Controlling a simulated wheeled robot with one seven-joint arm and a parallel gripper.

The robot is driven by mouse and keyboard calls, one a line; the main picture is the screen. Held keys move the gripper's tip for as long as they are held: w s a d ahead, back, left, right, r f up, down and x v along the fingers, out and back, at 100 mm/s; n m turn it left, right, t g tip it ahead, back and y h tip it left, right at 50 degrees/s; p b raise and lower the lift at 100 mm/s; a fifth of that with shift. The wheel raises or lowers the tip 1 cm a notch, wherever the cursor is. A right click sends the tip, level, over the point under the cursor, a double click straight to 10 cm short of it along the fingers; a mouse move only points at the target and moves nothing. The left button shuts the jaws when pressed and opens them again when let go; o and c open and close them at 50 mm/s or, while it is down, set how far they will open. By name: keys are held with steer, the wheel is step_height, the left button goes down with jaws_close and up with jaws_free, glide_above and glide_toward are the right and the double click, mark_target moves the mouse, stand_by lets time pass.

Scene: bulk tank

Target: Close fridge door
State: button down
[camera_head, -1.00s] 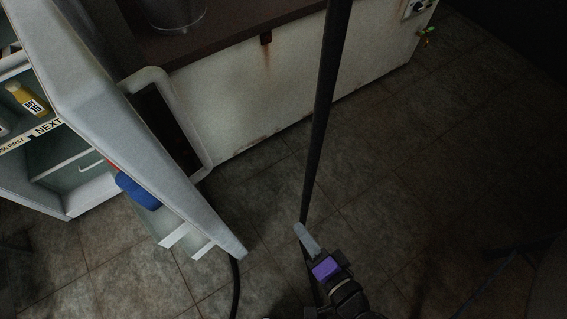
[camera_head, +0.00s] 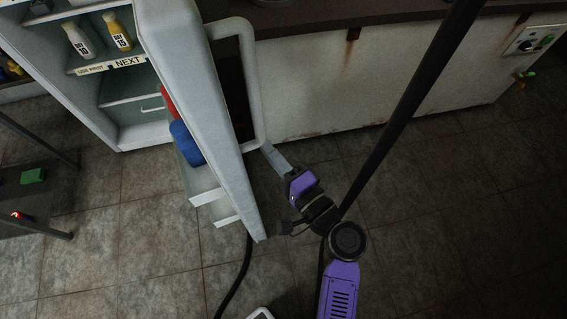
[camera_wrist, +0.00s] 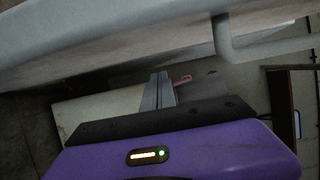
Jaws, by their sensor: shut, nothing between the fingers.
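The fridge door (camera_head: 213,130) stands open in the head view, seen nearly edge-on, with a large pale handle (camera_head: 254,85) on its outer, right-hand side. A blue item (camera_head: 186,143) and a red item sit on the door's inner shelves. The open fridge body (camera_head: 130,92) is to the left, with bottles on a labelled shelf. My gripper (camera_head: 272,156) is shut and empty, on the outer side of the door near the handle's lower end. In the wrist view the shut fingers (camera_wrist: 158,92) lie below the door (camera_wrist: 110,25). I cannot tell whether they touch it.
A stained white cabinet (camera_head: 330,85) with a dark top runs behind the door. A dark pole crosses the right side. A dark cable (camera_head: 238,280) lies on the floor below the door. A metal rack (camera_head: 38,190) stands at left. Tiled floor is open at lower right.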

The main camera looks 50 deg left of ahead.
steer(key=shift+s+a+p, duration=0.15)
steer(key=shift+s+a, duration=0.55)
steer(key=shift+s, duration=0.25)
steer(key=shift+s+a+p, duration=0.15)
steer(key=shift+s+a, duration=0.5)
steer(key=shift+s, duration=0.3)
